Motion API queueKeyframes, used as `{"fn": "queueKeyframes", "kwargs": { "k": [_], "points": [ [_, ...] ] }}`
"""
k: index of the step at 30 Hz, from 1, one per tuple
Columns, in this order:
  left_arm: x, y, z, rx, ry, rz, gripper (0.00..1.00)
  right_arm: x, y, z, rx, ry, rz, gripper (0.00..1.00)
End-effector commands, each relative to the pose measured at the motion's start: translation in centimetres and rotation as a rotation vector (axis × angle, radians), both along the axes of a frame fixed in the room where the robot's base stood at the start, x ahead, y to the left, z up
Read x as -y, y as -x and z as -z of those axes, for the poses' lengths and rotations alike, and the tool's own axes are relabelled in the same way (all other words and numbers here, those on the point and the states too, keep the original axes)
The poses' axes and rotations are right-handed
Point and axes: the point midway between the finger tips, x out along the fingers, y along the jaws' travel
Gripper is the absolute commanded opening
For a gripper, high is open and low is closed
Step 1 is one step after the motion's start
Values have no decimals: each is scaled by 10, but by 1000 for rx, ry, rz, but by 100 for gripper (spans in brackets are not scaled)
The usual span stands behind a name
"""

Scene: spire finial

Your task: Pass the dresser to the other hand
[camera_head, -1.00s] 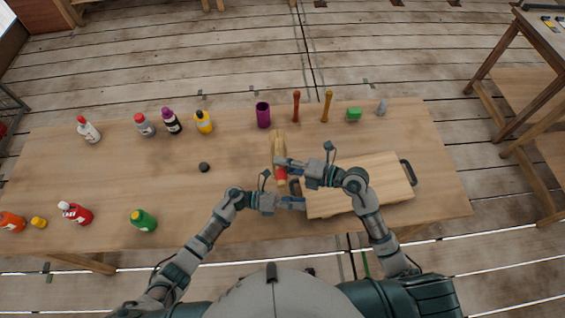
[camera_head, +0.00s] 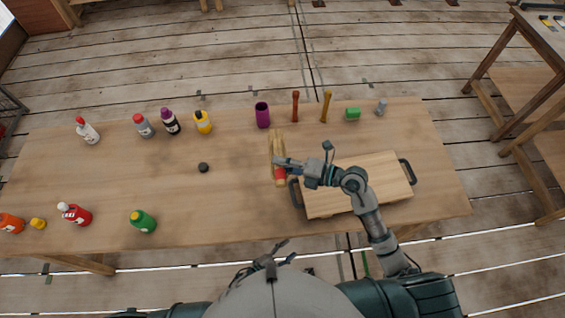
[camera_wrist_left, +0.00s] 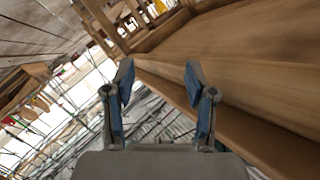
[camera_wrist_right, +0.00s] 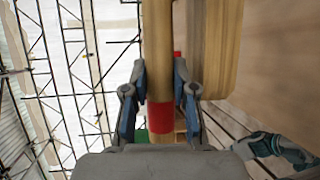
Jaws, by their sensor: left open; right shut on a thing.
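The dresser (camera_head: 277,145) is a pale wooden tool with a red band on its handle. My right gripper (camera_head: 280,162) is shut on it above the middle of the table. In the right wrist view, the dresser's handle with its red band (camera_wrist_right: 160,118) sits between the fingers (camera_wrist_right: 160,100), and a wider wooden part shows beyond it. My left gripper (camera_head: 278,255) is low in the head view, near my body and off the table's front edge, apart from the dresser. In the left wrist view its fingers (camera_wrist_left: 160,85) are spread, with nothing between them.
A wooden board with dark handles (camera_head: 350,195) lies on the table right of the dresser. Several bottles stand at the left. The table's front middle is clear.

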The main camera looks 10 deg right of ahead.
Motion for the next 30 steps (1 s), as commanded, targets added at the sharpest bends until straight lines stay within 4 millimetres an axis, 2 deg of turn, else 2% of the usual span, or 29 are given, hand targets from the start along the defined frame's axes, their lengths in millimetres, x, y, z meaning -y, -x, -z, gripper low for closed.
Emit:
{"fn": "queueKeyframes", "kwargs": {
  "k": [1,4,8,11,15,19,24,27,30],
  "points": [
    [-21,-3,23,-81,-35,-78,56,-1,0,-1,2,-1,0,0],
    [-63,-4,66,-241,-99,-234,56,-1,0,-1,2,-1,0,0],
    [-119,12,119,-450,-176,-427,56,-1,0,-1,2,-1,0,0],
    [-160,36,155,-611,-229,-569,56,0,0,-1,1,-2,0,0],
    [-215,85,197,-838,-293,-761,56,0,0,-1,1,-2,0,0],
    [-255,141,224,-1042,-341,-923,56,0,0,-1,1,-2,0,0],
    [-286,204,242,-1248,-382,-1078,56,0,0,-1,1,-2,0,0],
    [-296,228,246,-1325,-395,-1133,56,0,-1,0,1,-2,0,0],
    [-300,241,248,-1366,-400,-1163,56,0,-1,0,1,-2,0,0]
  ]
}}
